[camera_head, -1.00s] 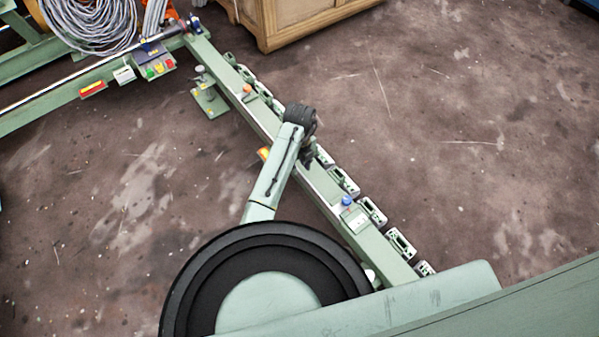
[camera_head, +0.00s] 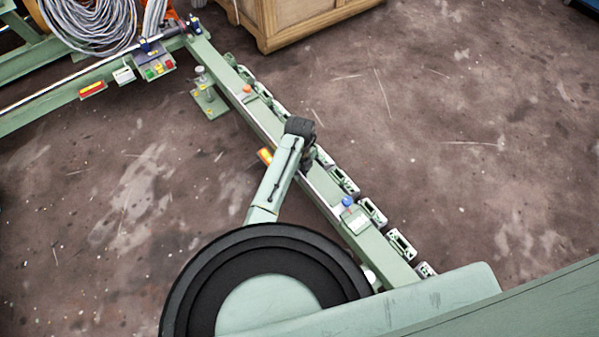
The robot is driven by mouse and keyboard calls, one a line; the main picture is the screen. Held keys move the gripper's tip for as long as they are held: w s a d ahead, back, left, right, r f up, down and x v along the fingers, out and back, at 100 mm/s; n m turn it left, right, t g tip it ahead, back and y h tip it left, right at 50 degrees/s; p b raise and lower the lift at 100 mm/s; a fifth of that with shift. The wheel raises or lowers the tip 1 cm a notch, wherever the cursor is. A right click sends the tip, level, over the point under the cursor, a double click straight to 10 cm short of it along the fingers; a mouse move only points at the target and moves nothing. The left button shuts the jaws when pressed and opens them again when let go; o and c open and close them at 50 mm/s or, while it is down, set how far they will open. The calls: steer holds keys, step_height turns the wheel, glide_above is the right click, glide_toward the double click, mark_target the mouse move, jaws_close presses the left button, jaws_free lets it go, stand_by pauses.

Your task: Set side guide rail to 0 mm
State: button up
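A long green beam (camera_head: 322,190) runs diagonally from the upper left to the lower right, with a row of bracket-like side guide pieces (camera_head: 344,181) along its right edge. I cannot tell which part is the side guide rail's setting, and no millimetre scale is readable. A blue knob (camera_head: 347,201) and an orange knob (camera_head: 247,89) sit on the beam. My gripper (camera_head: 307,162) is a small dark shape below my black wrist, over the middle of the beam. My wrist mostly hides it, so its fingers and any contact are unclear.
A wooden crate (camera_head: 290,22) stands near the beam's far end. Coiled grey cable (camera_head: 95,25) and a control box with coloured buttons (camera_head: 156,66) are at the upper left. A red-and-yellow switch (camera_head: 92,89) is on the left frame. The floor right of the beam is clear.

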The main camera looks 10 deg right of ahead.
jaws_close()
stand_by(0.4)
steer(key=shift+w+d+r+p, duration=0.1)
steer(key=shift+w+d+p, duration=0.2)
steer(key=shift+d, duration=0.4)
steer(key=shift+w+d, duration=0.2)
steer(key=shift+d, duration=0.25)
steer(key=o, duration=0.5)
jaws_free()
